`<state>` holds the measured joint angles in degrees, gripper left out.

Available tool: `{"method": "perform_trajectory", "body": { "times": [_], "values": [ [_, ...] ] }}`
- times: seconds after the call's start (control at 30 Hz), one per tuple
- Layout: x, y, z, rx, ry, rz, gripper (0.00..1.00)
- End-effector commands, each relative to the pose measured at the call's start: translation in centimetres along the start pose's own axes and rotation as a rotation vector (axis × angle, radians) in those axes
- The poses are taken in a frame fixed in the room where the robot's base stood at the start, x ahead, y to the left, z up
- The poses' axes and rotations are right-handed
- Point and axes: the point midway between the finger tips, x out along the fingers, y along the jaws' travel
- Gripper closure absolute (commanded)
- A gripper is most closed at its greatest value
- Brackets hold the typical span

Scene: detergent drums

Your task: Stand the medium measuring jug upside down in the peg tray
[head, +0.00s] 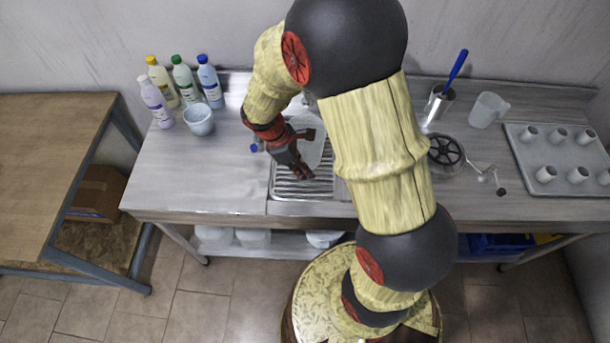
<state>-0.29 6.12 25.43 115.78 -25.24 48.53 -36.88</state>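The peg tray (520,172) lies at the right end of the steel counter, with several short pale pegs standing up from it. A translucent jug (488,109) with a handle stands upright behind and left of the tray. A small pale cup or jug (198,119) stands at the left by the bottles. A pale, rounded vessel-like thing (314,150) shows beside my gripper (298,170), over the ribbed drainer, partly hidden by my arm. I cannot tell which is the medium jug, or whether my gripper touches the pale thing. Its finger opening is unclear.
Several bottles (183,80) stand at the back left. The counter's front left (200,180) is clear.

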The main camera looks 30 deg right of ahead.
Motion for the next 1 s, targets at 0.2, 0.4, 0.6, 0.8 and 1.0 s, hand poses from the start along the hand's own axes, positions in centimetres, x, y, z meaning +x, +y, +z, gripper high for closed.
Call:
{"method": "perform_trajectory", "body": {
  "times": [0.2, 0.4, 0.6, 0.8, 1.0],
  "values": [
    [1.0, 1.0, -0.5, 0.001, 0.0, -0.001, 1.0],
    [3.4, 1.5, -1.4, 0.0, -0.001, -0.001, 1.0],
    [4.5, 1.6, -1.9, 0.001, 0.001, 0.001, 1.0],
    [4.5, 1.6, -1.9, 0.001, 0.001, 0.0, 1.0],
    [4.7, 1.6, -2.0, 0.001, 0.001, 0.0, 0.91]
  ]
}}
